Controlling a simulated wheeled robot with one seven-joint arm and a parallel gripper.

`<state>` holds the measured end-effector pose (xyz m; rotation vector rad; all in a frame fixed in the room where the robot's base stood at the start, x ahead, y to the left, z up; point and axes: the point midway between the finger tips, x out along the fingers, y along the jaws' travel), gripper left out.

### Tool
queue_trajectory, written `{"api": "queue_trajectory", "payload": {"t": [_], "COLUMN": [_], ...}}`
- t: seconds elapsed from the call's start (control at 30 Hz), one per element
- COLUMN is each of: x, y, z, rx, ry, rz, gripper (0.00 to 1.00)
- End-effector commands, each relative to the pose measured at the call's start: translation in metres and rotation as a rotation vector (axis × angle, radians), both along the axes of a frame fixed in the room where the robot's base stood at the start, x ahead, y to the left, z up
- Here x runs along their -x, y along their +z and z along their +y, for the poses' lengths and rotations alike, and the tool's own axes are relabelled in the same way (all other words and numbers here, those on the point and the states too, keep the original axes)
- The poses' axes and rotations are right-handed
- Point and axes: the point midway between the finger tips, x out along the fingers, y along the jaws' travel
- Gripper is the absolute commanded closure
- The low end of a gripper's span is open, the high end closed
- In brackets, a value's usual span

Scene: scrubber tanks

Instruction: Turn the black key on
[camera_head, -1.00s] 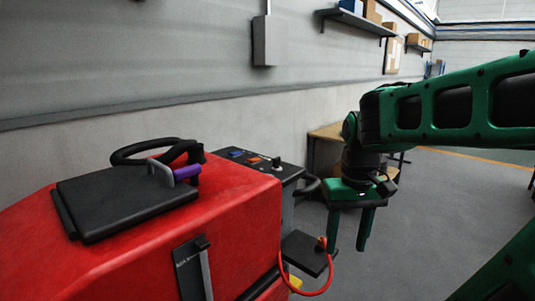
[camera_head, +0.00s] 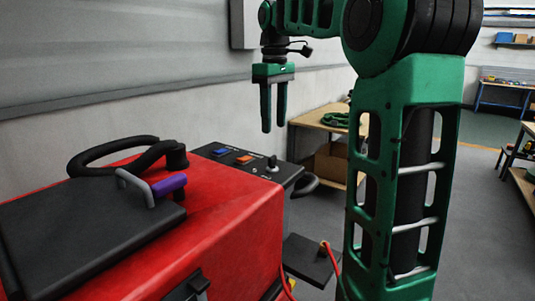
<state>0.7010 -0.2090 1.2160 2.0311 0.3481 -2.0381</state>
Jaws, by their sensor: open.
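The black control panel (camera_head: 252,168) sits at the back right of the red machine. A small upright key or knob (camera_head: 272,163) stands on its right part; I cannot clearly tell its colour or its turn position. A blue switch (camera_head: 220,152) and an orange switch (camera_head: 243,159) are to its left. My gripper (camera_head: 273,127) points down with its two green fingers apart and empty. In the picture it hangs just above the key, not touching it; the depth between them is hard to judge.
The red scrubber body (camera_head: 225,225) fills the lower left. A black handle (camera_head: 305,186) juts right. A wooden table (camera_head: 322,117) stands behind.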

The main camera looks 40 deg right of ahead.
Motion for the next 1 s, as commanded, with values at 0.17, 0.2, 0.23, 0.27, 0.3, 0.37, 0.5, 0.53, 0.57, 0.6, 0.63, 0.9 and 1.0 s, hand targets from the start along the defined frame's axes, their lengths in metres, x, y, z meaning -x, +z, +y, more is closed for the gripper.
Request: {"api": "queue_trajectory", "payload": {"t": [0.17,0.2,0.23,0.27,0.3,0.37,0.5,0.53,0.57,0.6,0.63,0.9,1.0], "x": [-0.001,-0.001,-0.001,-0.001,-0.001,-0.001,-0.001,-0.001,-0.001,-0.001,-0.001,-0.001,-0.001], "y": [-0.01,-0.013,-0.014,-0.016,-0.018,-0.023,-0.041,-0.044,-0.048,-0.056,-0.061,-0.093,-0.098], "z": [0.007,0.007,0.007,0.007,0.007,0.006,0.008,0.007,0.008,0.007,0.007,0.006,0.006], "rx": [-0.002,-0.002,-0.002,-0.002,-0.004,-0.004,-0.006,-0.006,-0.005,-0.006,-0.006,-0.004,-0.004], "ry": [0.01,0.01,0.011,0.011,0.01,0.009,0.01,0.009,0.011,0.008,0.009,0.008,0.008], "rz": [0.0,0.0,0.0,0.0,-0.001,-0.001,0.0,0.0,0.0,0.001,0.001,-0.001,-0.002], "gripper": [0.53,0.53,0.53,0.53,0.53,0.53,0.53,0.53,0.53,0.53,0.53,0.53,0.53]}}
